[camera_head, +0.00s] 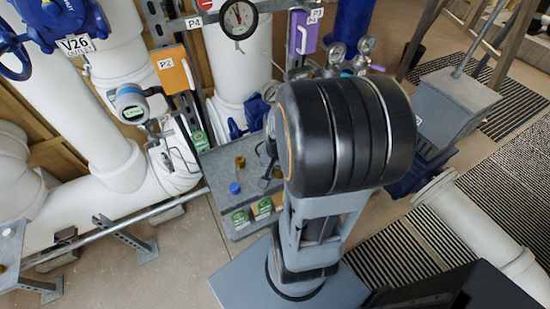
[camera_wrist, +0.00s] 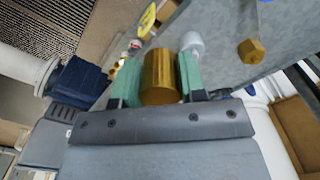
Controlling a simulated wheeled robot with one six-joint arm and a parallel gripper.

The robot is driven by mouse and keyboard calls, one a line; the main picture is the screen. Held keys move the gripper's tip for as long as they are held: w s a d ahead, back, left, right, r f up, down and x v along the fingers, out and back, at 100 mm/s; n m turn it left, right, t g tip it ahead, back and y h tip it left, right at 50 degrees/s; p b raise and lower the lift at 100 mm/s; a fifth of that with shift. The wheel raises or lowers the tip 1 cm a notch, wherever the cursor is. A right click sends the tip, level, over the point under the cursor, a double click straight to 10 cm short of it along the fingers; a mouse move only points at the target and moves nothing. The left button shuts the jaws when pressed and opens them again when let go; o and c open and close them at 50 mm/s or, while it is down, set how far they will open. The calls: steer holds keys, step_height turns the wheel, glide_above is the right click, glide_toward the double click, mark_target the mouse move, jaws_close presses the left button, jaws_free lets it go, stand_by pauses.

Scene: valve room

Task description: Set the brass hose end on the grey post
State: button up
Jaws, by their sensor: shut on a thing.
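My gripper (camera_wrist: 158,72) is shut on the brass hose end (camera_wrist: 160,82), a smooth gold cylinder between its two green finger pads in the wrist view. A light grey round-topped piece, which looks like the grey post (camera_wrist: 192,42), stands just beyond the right-hand finger. The brass hose end appears apart from it, though the gap is hard to judge. In the head view my arm hides the gripper, the held hose end and the post.
A grey shelf (camera_head: 222,172) carries a brass fitting (camera_head: 240,161) and a blue cap (camera_head: 234,188). A hex brass fitting (camera_wrist: 251,50) shows right in the wrist view. Green boxes (camera_head: 264,207) sit at the shelf's front. Gauges (camera_head: 335,50) and white pipes (camera_head: 105,130) stand around.

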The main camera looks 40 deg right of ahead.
steer(key=shift+w+d+f+n, duration=0.25)
steer(key=shift+w+n, duration=0.25)
steer(key=shift+w, duration=0.15)
steer(key=w+b, duration=0.1)
steer(key=w, duration=0.1)
steer(key=w+f+b, duration=0.1)
steer(key=w, duration=0.1)
steer(key=w+d+f+b, duration=0.1)
steer(key=w, duration=0.1)
steer(key=shift+d, duration=0.1)
steer(key=shift+f+b, duration=0.9)
steer(key=shift+f, duration=0.35)
steer(key=shift+f+b, duration=1.05)
steer(key=shift+f, duration=0.3)
stand_by(1.1)
stand_by(0.4)
steer(key=o, duration=0.9)
steer(key=shift+r, duration=0.1)
step_height(320, 180, up, 14)
steer(key=shift+f, duration=0.15)
